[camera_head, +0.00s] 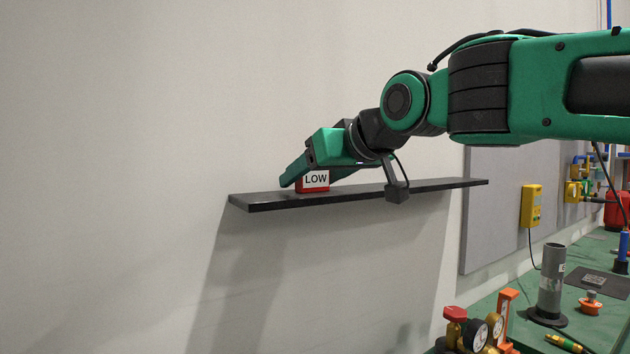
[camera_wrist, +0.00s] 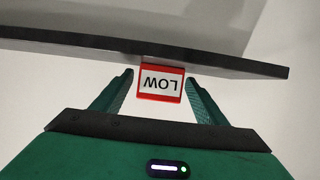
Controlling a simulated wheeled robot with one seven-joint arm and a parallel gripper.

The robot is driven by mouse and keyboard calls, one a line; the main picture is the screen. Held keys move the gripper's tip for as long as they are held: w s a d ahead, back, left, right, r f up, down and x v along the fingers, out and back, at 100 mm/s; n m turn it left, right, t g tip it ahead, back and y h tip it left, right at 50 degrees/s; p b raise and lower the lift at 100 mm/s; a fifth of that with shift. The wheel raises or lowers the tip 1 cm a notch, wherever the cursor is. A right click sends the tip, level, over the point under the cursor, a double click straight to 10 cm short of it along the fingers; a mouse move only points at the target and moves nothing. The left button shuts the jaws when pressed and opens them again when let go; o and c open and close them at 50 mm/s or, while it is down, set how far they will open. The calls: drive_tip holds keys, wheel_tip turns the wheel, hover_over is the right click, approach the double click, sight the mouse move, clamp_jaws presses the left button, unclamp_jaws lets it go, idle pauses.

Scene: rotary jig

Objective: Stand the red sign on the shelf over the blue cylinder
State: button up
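The red sign (camera_head: 314,181) has a white face reading LOW and stands on the black wall shelf (camera_head: 262,200), towards its left end. In the wrist view the sign (camera_wrist: 160,84) shows upside down at the shelf's edge (camera_wrist: 215,64). My gripper (camera_head: 308,178) reaches down to the shelf around the sign. In the wrist view my gripper (camera_wrist: 159,78) is open, one finger on each side of the sign with a visible gap on both sides. A blue cylinder (camera_head: 623,246) on a dark base stands at the far right edge, partly cut off. No shelf shows above it.
A green bench (camera_head: 600,328) at the lower right holds a grey cylinder (camera_head: 551,282), an orange knob (camera_head: 591,303) and gauges (camera_head: 474,334). A yellow box (camera_head: 531,205) hangs on a grey panel (camera_head: 490,215). The rest of the shelf looks clear.

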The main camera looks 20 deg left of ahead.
drive_tip(key=shift+r, duration=0.1)
drive_tip(key=v, duration=1.2)
drive_tip(key=w+d+f+m+h, duration=0.2)
drive_tip(key=w+d+f+h, duration=0.1)
drive_tip(key=d+f, duration=0.5)
drive_tip(key=w+d+f+m+h, duration=0.2)
drive_tip(key=w+d+f, duration=0.25)
drive_tip(key=d, duration=0.45)
drive_tip(key=s+d+f+m+g+h, duration=0.1)
drive_tip(key=s+d+f+m+h, duration=0.1)
drive_tip(key=d+f, duration=0.6)
drive_tip(key=s+d+f+m+g+h, duration=0.1)
drive_tip(key=d+f+m+h, duration=0.3)
drive_tip(key=d, duration=0.6)
drive_tip(key=s+d+f+m+g, duration=0.3)
drive_tip(key=s+d+f+g, duration=0.1)
drive_tip(key=s+d+f, duration=0.85)
drive_tip(key=s+d+f+m+g, duration=0.2)
drive_tip(key=s+f, duration=0.6)
drive_tip(key=s, duration=0.5)
drive_tip(key=shift+d+m+g+y, duration=0.4)
drive_tip(key=shift+d+m, duration=0.2)
drive_tip(key=shift+d, duration=0.4)
